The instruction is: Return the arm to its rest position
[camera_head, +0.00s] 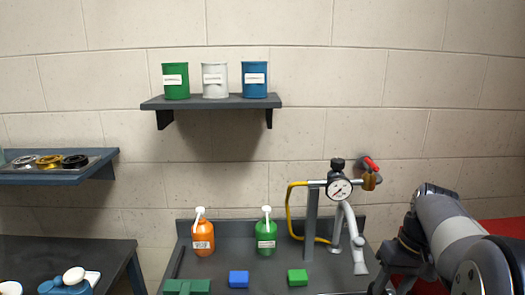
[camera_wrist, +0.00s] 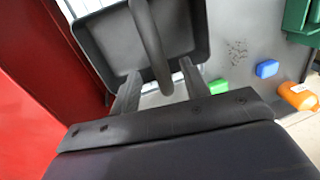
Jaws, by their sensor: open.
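My gripper (camera_wrist: 160,82) shows in the wrist view with its two fingers apart and nothing visibly held between them. A curved grey pipe (camera_wrist: 146,30) and a dark square basin (camera_wrist: 92,42) lie beyond the fingers; I cannot tell the distance to them. My arm (camera_head: 452,235) is at the right of the head view, bent beside the workbench. No motor is recognisable in either view.
The bench (camera_head: 330,274) carries an orange bottle (camera_head: 203,238), a green bottle (camera_head: 266,236), a blue block (camera_head: 238,279), a green block (camera_head: 297,277) and a gauge stand (camera_head: 311,225). A wall shelf (camera_head: 210,102) holds three cans. A side shelf (camera_head: 50,178) is at left. Red surfaces (camera_wrist: 50,75) are close in the wrist view.

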